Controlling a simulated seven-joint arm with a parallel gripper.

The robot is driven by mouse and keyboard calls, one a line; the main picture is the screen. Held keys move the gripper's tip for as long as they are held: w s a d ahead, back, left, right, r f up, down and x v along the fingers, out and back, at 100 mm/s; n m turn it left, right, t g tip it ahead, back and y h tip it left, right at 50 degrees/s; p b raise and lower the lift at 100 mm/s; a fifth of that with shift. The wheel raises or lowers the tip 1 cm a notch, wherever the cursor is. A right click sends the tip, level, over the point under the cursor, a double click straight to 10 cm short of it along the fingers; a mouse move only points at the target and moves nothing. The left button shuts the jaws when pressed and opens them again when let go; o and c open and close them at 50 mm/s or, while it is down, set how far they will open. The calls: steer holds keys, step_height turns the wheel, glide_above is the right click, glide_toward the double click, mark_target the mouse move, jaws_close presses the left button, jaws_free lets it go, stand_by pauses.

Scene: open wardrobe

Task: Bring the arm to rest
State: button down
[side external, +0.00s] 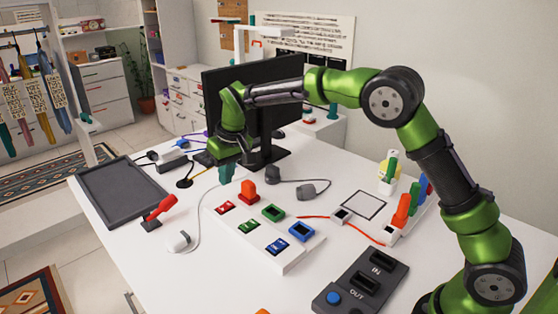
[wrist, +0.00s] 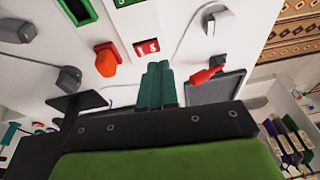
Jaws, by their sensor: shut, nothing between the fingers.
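My gripper (side external: 226,172) hangs from the green arm above the white table, in front of the monitor. Its teal fingers point down and are together, with nothing between them; they also show shut in the wrist view (wrist: 157,84). The fingertips are apart from the table and its objects in the side view. A white board (side external: 254,257) with red, green and blue labelled slots lies to the lower right of the gripper. An orange-red plug (side external: 247,191) stands just right of the fingers, also in the wrist view (wrist: 106,62).
A black monitor (side external: 278,95) stands behind the gripper. A dark tray (side external: 122,190) and a red switch-like piece (side external: 158,208) lie left. A grey IN/OUT box (side external: 362,281) is at the front right. Colored plugs (side external: 402,210) stand in a white strip at right. Cables cross the table.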

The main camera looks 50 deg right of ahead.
steer(key=s+d+r+m+t, duration=0.1)
steer(key=s+d+r, duration=0.1)
steer(key=s, duration=0.8)
steer(key=s+d+r+m+t+y, duration=0.1)
steer(key=s+d+r+t, duration=0.1)
steer(key=s, duration=0.9)
steer(key=s+d+r+m+t, duration=0.1)
steer(key=s+r, duration=0.3)
steer(key=s, duration=0.7)
steer(key=shift+d+r+m, duration=0.3)
steer(key=shift+d+r, duration=0.05)
steer(key=shift+d, duration=0.25)
